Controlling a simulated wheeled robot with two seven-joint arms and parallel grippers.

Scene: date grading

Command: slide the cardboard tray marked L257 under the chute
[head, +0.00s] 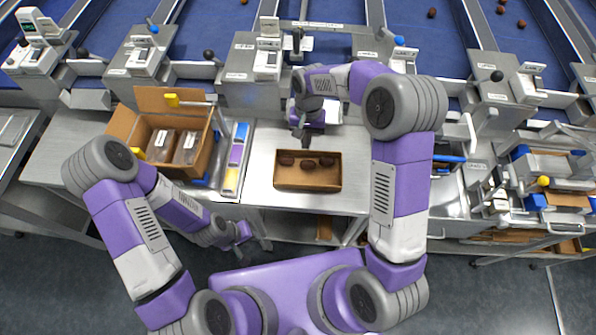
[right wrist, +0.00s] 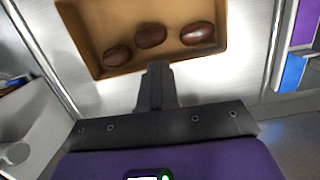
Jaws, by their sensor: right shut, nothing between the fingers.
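An open brown cardboard tray (head: 308,180) sits on the metal bench in front of the middle station. Three dark dates lie in it, and the tray also shows in the right wrist view (right wrist: 150,14). I cannot read a mark on it. My right gripper (head: 304,138) points down just beyond the tray's far side. In the right wrist view its shut, empty fingers (right wrist: 157,72) reach the tray's edge; I cannot tell if they touch. My left gripper (head: 243,232) hangs low before the bench edge, its jaws unclear. The chute is largely hidden behind my right arm.
A cardboard box (head: 140,128) with two packs stands at the left. A strip of coloured blocks (head: 235,158) lies between it and the tray. Grey station housings (head: 255,75) line the back. Bare bench lies around the tray.

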